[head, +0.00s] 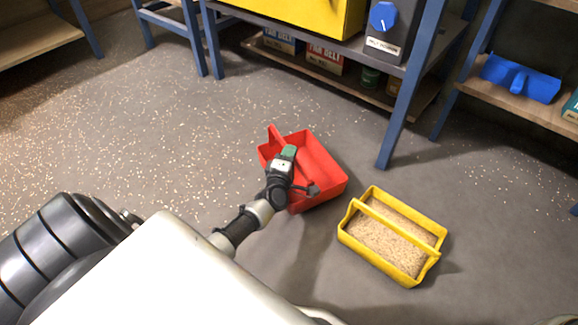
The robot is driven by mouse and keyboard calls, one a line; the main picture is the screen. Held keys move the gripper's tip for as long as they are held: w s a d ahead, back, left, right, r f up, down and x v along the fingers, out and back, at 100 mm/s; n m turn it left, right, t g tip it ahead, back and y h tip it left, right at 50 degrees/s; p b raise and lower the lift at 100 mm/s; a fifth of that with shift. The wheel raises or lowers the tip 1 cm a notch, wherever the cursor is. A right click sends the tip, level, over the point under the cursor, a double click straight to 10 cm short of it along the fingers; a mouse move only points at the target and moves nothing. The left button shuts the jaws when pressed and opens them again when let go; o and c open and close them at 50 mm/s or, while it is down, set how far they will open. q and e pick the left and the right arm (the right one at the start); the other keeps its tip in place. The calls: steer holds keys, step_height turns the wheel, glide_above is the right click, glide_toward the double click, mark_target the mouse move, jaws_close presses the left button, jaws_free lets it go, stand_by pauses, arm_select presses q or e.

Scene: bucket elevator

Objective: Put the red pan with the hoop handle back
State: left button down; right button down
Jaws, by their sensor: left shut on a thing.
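The red pan (325,165) is in the middle of the head view, an open box with a red handle across it. My left gripper (299,184) reaches over the pan from the lower left and is shut on its handle. The gripper hides part of the handle and the pan's near left side. The inside of the pan that shows looks empty. I cannot tell whether the pan rests on the floor or hangs just above it. My right gripper is not in view.
A yellow pan (431,272) full of grain stands on the floor to the right. Pale grains (150,125) are scattered over the left floor. A blue-legged bench (405,110) with a yellow housing (300,12) and a blue-knobbed box (388,40) stands behind. A blue scoop-like piece (530,84) lies on the right shelf.

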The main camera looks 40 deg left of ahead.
arm_select(q)
step_height(320, 180, down, 4)
steer(key=b, duration=0.3)
steer(key=shift+s+a+b, duration=0.1)
steer(key=shift+b, duration=0.25)
steer(key=c, duration=1.3)
jaws_free()
steer(key=shift+f, duration=0.2)
steer(key=shift+c, duration=0.2)
steer(key=o, duration=0.5)
steer(key=shift+c, duration=0.2)
steer(key=shift+r, duration=0.1)
